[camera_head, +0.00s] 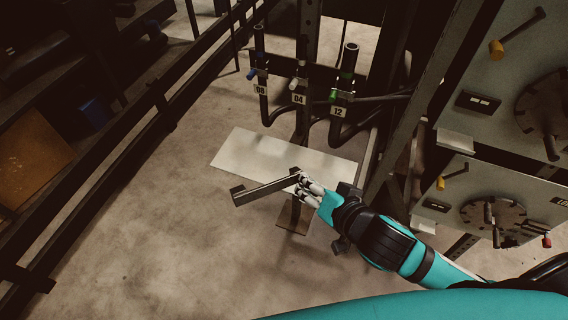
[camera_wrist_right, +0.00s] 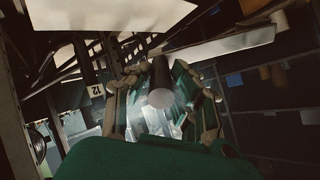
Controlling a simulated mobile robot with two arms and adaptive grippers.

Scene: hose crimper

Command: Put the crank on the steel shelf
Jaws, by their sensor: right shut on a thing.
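My right gripper (camera_head: 308,187) is shut on the crank (camera_head: 264,190), a dark grey metal bar with a short bent end at its left. The bar sticks out to the left of my fingers, above the floor. In the right wrist view, a round dark handle (camera_wrist_right: 160,84) stands between the fingers of my gripper (camera_wrist_right: 163,95). A pale flat plate (camera_head: 245,150), perhaps the steel shelf, lies behind and beyond the crank. I cannot tell the height between them. My left gripper is not in view.
A rack with hoses and tags 08, 04 and 12 (camera_head: 338,112) stands behind the plate. Grey machine panels (camera_head: 480,205) with yellow-handled levers (camera_head: 455,176) are at the right. A dark rail (camera_head: 130,150) runs at the left. Bare concrete floor (camera_head: 150,230) lies between.

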